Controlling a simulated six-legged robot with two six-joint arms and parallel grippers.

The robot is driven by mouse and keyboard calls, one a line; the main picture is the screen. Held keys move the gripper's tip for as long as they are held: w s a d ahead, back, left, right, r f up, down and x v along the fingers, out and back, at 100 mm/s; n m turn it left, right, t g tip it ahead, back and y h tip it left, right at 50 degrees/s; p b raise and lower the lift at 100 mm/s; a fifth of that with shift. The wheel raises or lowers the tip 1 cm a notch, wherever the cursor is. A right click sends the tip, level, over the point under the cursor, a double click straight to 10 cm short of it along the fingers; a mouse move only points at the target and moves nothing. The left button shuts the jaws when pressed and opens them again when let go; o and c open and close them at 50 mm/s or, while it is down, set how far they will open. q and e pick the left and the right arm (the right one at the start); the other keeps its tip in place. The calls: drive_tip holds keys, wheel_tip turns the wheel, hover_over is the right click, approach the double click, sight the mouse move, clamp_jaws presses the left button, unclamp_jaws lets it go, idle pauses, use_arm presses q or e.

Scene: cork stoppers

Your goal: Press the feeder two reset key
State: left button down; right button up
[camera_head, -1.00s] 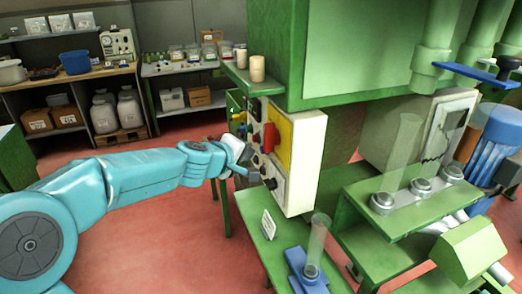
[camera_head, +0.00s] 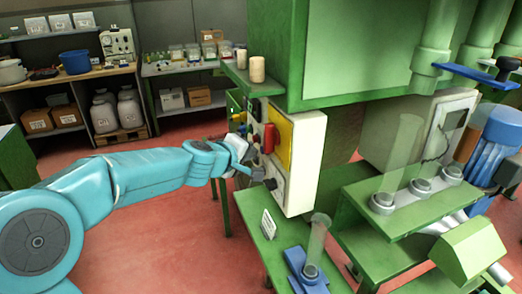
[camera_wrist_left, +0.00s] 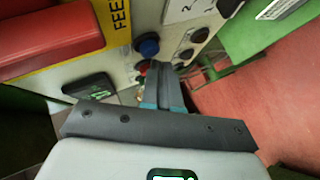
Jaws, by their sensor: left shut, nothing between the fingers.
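The control panel (camera_head: 302,172) is a white box with a yellow strip on the front of the green machine. The left wrist view shows its yellow label strip (camera_wrist_left: 120,22), a blue button (camera_wrist_left: 147,45), a red button (camera_wrist_left: 141,68) and dark round buttons (camera_wrist_left: 185,54) beside printed numbers. I cannot read which one is the feeder two reset key. My left gripper (camera_head: 254,174) is shut and empty, its fingertips in front of the panel's button face. In the left wrist view the fingertips (camera_wrist_left: 164,66) lie just below the blue button; contact cannot be told. My right gripper is not in view.
A thick red bar (camera_wrist_left: 45,36) sticks out from the panel beside the buttons. A green bench (camera_head: 262,232) below holds a small sign and a clear tube (camera_head: 317,238) on a blue base. Red floor is open to the left.

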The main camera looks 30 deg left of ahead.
use_arm(q)
drive_tip(key=shift+w+d, duration=0.35)
idle(0.6)
drive_tip(key=shift+a, duration=0.1)
drive_tip(key=shift+s+a, duration=0.5)
drive_tip(key=shift+s, duration=0.15)
drive_tip(key=shift+s+a+b, duration=1)
drive_tip(key=shift+s+a, duration=0.6)
drive_tip(key=shift+s, duration=0.3)
